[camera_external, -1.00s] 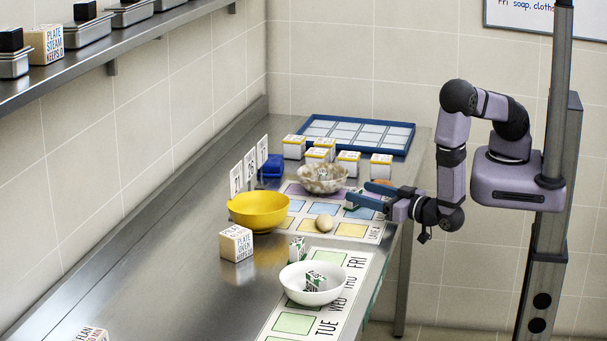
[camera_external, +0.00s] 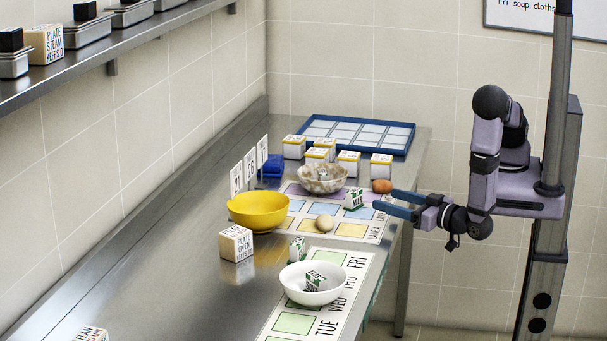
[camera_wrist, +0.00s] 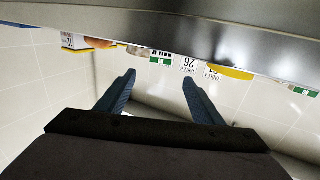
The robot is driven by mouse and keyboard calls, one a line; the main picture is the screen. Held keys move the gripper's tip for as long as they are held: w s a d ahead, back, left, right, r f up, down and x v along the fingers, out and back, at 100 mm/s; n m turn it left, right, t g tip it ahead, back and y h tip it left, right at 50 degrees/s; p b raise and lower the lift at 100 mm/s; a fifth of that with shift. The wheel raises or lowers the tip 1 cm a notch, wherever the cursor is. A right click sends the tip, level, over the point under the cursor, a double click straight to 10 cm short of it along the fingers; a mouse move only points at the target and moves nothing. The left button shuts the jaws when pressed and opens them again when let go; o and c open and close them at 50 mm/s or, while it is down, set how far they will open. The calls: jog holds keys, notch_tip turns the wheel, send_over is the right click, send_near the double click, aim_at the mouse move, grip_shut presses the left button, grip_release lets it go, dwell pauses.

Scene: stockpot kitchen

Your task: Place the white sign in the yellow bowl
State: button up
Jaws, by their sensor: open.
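Three upright white signs with black numbers (camera_external: 250,166) stand in a row just behind the yellow bowl (camera_external: 257,211). The bowl's visible inside looks empty. In the wrist view, numbered signs reading 26 (camera_wrist: 188,66) and another beside it show upside down near part of the yellow bowl (camera_wrist: 232,73). My gripper (camera_external: 373,198) is open and empty at the right edge of the table, well right of the bowl and signs. Its spread blue fingers (camera_wrist: 159,77) also show in the wrist view. A small green-and-white item (camera_external: 355,199) stands just left of the fingertips.
The table's left side is mostly clear.

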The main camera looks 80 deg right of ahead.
aim_at(358, 192)
jog(key=b+x, duration=0.1)
jog(key=x, duration=0.1)
jog(key=f+b+x, duration=0.1)
jog(key=x, duration=0.1)
jog(key=shift+w+d, duration=0.15)
jog(key=shift+w, duration=0.05)
jog(key=shift+w+d+r, duration=0.25)
jog(key=shift+w, duration=0.3)
jog(key=shift+w+d+f, duration=0.1)
jog(key=shift+w+d, duration=0.1)
jog(key=shift+w, duration=0.4)
jog(key=shift+r+p+x, duration=0.2)
jog(key=shift+p+x, duration=0.95)
jog(key=shift+x, duration=1.45)
jog(key=shift+f, duration=0.1)
jog(key=c, duration=1.2)
jog(key=shift+r, duration=5.05)
